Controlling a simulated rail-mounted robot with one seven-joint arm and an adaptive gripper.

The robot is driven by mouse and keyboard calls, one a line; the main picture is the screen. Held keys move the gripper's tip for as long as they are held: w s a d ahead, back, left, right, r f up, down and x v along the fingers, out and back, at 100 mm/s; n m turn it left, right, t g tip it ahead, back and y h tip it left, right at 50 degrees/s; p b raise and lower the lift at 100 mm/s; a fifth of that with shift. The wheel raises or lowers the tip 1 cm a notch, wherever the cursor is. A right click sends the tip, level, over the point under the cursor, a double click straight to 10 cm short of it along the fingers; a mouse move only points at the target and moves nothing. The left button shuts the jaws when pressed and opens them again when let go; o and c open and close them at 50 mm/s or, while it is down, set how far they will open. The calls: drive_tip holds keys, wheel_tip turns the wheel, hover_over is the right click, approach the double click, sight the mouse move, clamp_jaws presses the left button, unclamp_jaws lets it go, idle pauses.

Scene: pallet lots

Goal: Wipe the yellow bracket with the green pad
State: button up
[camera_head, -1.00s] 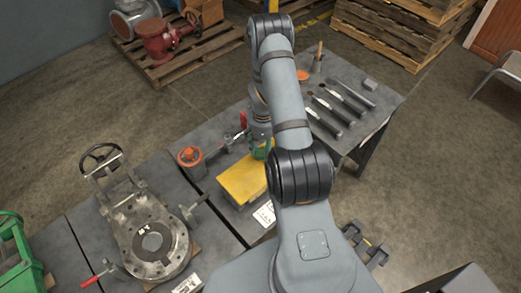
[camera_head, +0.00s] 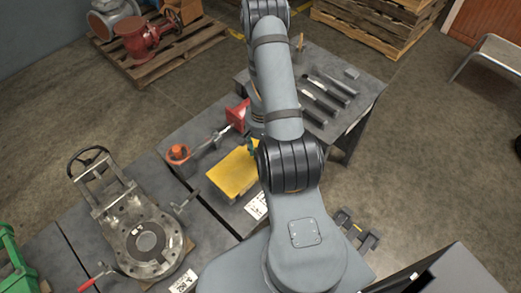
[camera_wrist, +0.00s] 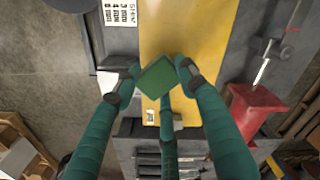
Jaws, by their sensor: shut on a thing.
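The yellow bracket (camera_head: 233,172) lies flat on the grey bench in the head view. It fills the upper middle of the wrist view as a broad yellow strip (camera_wrist: 200,35). My gripper (camera_wrist: 158,82) has dark green fingers, shut on the green pad (camera_wrist: 157,74), a flat green square. The pad is over the bracket in the wrist view; I cannot tell whether it touches the surface. In the head view my gripper (camera_head: 251,147) is at the bracket's upper right edge, mostly hidden behind my arm.
A red part (camera_head: 238,115) stands on the bench behind the bracket. An orange-topped fitting (camera_head: 178,154) is to the left, with a large flanged valve (camera_head: 146,240) nearer. A printed label (camera_head: 257,205) lies at the bracket's near right. Dark tools (camera_head: 325,98) lie on the far-right table.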

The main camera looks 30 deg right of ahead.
drive_tip(key=shift+r+p, duration=1.45)
drive_tip(key=shift+r, duration=0.95)
